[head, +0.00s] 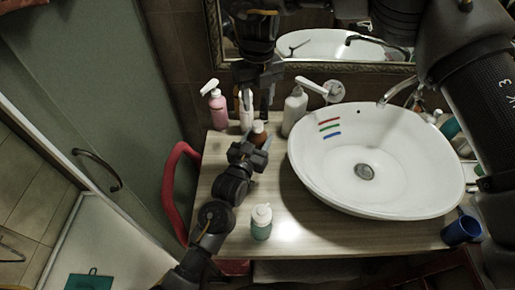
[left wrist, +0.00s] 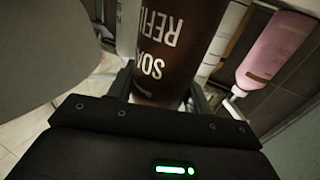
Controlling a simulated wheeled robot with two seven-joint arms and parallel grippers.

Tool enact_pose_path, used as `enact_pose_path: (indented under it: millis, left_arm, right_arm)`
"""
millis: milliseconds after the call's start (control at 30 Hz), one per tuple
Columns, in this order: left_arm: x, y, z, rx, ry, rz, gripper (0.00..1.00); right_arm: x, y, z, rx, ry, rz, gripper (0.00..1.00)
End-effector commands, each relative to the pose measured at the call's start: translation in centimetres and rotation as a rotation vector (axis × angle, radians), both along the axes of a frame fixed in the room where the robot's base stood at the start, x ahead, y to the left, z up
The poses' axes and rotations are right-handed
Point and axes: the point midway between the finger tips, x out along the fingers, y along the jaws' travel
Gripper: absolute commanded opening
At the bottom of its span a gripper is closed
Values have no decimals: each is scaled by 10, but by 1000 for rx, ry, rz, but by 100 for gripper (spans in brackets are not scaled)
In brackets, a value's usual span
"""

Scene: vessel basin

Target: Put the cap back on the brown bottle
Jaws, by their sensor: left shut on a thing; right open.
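The brown bottle (head: 260,139) stands near the back of the counter, left of the basin. My left gripper (head: 256,148) is shut on it. In the left wrist view the brown bottle (left wrist: 172,35) fills the space between the two fingers, and its white lettering reads upside down. My right gripper (head: 253,104) is open, pointing down from above, over the back of the counter near the bottle. I see nothing between its fingers that is clearly held. I cannot make out a separate cap, and the bottle's mouth is too small to judge.
A pink pump bottle (head: 217,108) and a white bottle (head: 246,117) stand behind. A white pump bottle (head: 294,110) stands right of them, close to the basin (head: 400,185). A blue cup (head: 461,231) is at the right.

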Motion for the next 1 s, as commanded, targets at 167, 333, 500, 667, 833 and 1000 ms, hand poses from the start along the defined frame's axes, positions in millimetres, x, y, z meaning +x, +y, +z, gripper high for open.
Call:
enact_pose_path:
  millis: [167, 333, 500, 667, 833, 1000]
  left_arm:
    - [0, 0, 0, 0, 0, 0, 0]
    - [0, 0, 0, 0, 0, 0, 0]
    - [0, 0, 0, 0, -1, 0, 0]
    - [0, 0, 0, 0, -1, 0, 0]
    - [0, 0, 0, 0, 0, 0, 0]
    - [0, 0, 0, 0, 0, 0, 0]
  right_arm:
    - [0, 0, -1, 0, 0, -2, 46]
    - [0, 0, -13, 1, 3, -3, 46]
    - [0, 0, -39, 0, 3, -3, 46]
    - [-1, 0, -61, 0, 3, -3, 46]
    - [0, 0, -75, -1, 2, -3, 46]
    - [0, 0, -80, 0, 1, -4, 46]
